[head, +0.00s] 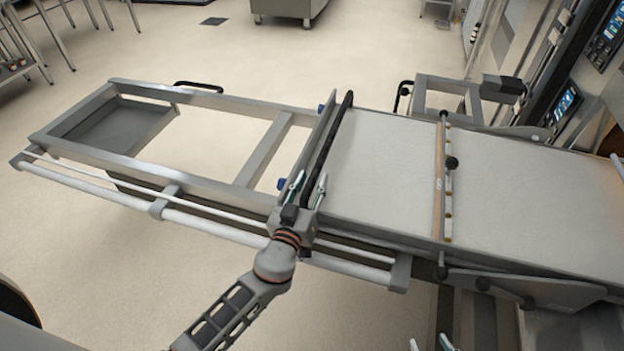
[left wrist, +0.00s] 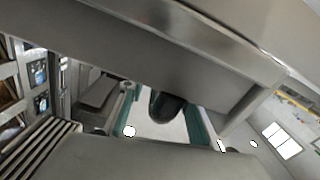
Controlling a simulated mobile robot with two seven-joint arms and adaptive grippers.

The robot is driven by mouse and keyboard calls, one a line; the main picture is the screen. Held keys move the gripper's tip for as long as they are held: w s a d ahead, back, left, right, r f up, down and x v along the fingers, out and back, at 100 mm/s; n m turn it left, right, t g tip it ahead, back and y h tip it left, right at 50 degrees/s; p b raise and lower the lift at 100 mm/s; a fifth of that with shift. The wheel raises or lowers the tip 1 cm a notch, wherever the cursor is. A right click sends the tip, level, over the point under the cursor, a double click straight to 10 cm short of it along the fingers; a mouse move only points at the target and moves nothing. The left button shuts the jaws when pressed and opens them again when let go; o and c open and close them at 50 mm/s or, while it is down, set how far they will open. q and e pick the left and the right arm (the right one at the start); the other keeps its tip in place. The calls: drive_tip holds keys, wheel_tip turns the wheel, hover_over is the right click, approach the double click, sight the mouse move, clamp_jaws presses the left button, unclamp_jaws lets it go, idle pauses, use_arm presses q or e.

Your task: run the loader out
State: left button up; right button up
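The loader has a grey metal frame (head: 190,177) at the left and a pale belt (head: 385,165) running right toward the oven. A black crossbar handle (head: 332,135) spans the loader at the belt's left end. My left gripper (head: 307,190) is at the handle's near end, its fingers apart on either side of the bar. In the left wrist view, the dark bar end (left wrist: 167,108) lies between the teal-padded fingers (left wrist: 163,125), with a gap at the left; firm contact does not show. Only the fingertips of my right gripper (head: 430,344) show at the bottom edge, apart and empty.
A wooden-coloured crossbar with a black knob (head: 440,180) crosses the belt. Oven control panels (head: 565,102) are at the right. A white rail (head: 200,222) runs along the loader's near side. A steel cabinet (head: 288,8) stands far back; the floor left of the loader is open.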

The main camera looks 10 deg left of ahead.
use_arm(q)
drive_tip(key=shift+w, duration=0.35)
clamp_jaws()
drive_tip(key=shift+a, duration=0.1)
